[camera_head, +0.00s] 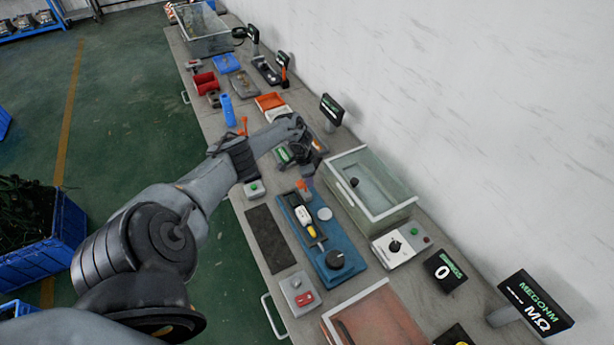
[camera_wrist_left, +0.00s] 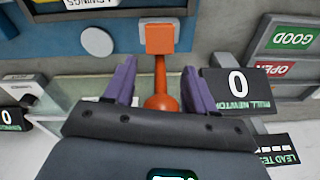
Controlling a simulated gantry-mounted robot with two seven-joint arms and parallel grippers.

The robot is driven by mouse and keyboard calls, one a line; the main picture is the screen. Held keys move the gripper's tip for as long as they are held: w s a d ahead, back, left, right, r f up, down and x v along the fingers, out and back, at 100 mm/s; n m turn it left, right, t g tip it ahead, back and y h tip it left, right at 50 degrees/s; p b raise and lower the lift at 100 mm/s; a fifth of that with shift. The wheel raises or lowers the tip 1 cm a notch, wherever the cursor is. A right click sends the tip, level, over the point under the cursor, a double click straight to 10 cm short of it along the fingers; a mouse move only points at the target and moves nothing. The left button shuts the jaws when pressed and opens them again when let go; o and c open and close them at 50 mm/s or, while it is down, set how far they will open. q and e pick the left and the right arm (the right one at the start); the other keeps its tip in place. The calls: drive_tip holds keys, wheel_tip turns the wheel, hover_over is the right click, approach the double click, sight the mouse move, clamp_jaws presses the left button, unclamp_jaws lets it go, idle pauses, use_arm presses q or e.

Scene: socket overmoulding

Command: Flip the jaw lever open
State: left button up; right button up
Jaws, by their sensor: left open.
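The orange jaw lever (camera_wrist_left: 160,75) has a square head and a round stem. It stands beside the blue fixture (camera_wrist_left: 70,18) in the left wrist view. In the head view its orange part (camera_head: 304,186) shows at the far end of the blue fixture (camera_head: 338,247), just below my left gripper (camera_head: 306,172). My left gripper (camera_wrist_left: 158,66) is open, with one purple finger on each side of the lever and gaps visible on both sides. The lever's lower end is partly hidden by the gripper body. My right gripper is in neither view.
A pull-newton display (camera_wrist_left: 235,85) reading 0 stands close to one finger. A GOOD/OPEN panel (camera_wrist_left: 290,40) is at the right. A dark mat (camera_head: 268,238) lies left.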

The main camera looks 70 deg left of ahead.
use_arm(q)
drive_tip(key=shift+r, duration=0.25)
drive_tip(key=r+p, duration=0.1)
drive_tip(key=r, duration=0.2)
drive_tip(key=s+r, duration=0.1)
drive_tip(key=r, duration=0.2)
drive_tip(key=r+p, duration=0.1)
drive_tip(key=r, duration=0.2)
drive_tip(key=shift+s+d+r+p, duration=0.15)
drive_tip(key=shift+p, duration=0.2)
drive_tip(key=shift+r, duration=0.5)
